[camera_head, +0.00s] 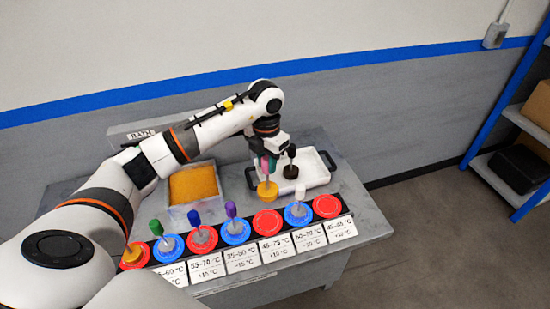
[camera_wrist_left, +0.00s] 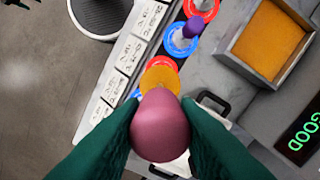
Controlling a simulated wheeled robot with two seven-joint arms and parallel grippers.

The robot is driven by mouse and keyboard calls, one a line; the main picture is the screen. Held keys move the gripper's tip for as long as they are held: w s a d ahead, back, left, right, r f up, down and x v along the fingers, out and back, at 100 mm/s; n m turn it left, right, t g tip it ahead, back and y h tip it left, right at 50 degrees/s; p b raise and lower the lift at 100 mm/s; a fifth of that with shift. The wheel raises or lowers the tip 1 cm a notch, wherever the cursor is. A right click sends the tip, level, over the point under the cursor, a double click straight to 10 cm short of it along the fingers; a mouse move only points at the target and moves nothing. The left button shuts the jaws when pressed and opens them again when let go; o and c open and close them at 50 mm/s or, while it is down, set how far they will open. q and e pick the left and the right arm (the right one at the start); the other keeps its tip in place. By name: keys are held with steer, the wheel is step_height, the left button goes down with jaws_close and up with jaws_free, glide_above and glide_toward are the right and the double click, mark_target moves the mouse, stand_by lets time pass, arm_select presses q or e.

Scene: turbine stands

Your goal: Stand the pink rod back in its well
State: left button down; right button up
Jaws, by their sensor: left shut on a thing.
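My left gripper (camera_head: 267,163) is shut on the pink rod (camera_wrist_left: 160,125), which points toward the camera in the left wrist view. The rod also shows in the head view (camera_head: 265,166), roughly upright, with a gold disc (camera_head: 267,190) at its lower end. The disc is behind and above the row of wells. An empty red well (camera_head: 267,222) lies in front of it, between the purple rod (camera_head: 231,210) and the white rod (camera_head: 299,194). Another empty red well (camera_head: 327,206) is at the right end. In the wrist view the gold disc (camera_wrist_left: 160,78) overlaps a red ring (camera_wrist_left: 158,63).
A white tray (camera_head: 318,165) with a dark rod (camera_head: 291,170) stands close behind the gripper. A box of orange material (camera_head: 193,185) is to the left. Label cards (camera_head: 242,258) line the front.

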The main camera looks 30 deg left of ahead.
mark_target(265, 173)
arm_select(q)
steer(key=shift+s+a+f+b, duration=0.1)
steer(key=shift+a+f+b, duration=0.25)
steer(key=shift+f, duration=0.3)
steer(key=shift+a+f+b, duration=0.2)
steer(key=shift+f+b, duration=0.15)
steer(key=shift+f, duration=0.3)
steer(key=shift+d+f+b, duration=0.15)
steer(key=shift+f+b, duration=0.5)
steer(key=shift+f, duration=0.15)
steer(key=shift+d+f, duration=0.15)
steer(key=shift+f, duration=0.2)
arm_select(e)
steer(key=f, duration=0.3)
steer(key=shift+a, duration=0.3)
arm_select(q)
steer(key=shift+f+b, duration=0.15)
steer(key=shift+b, duration=0.3)
arm_select(e)
steer(key=shift+f, duration=0.15)
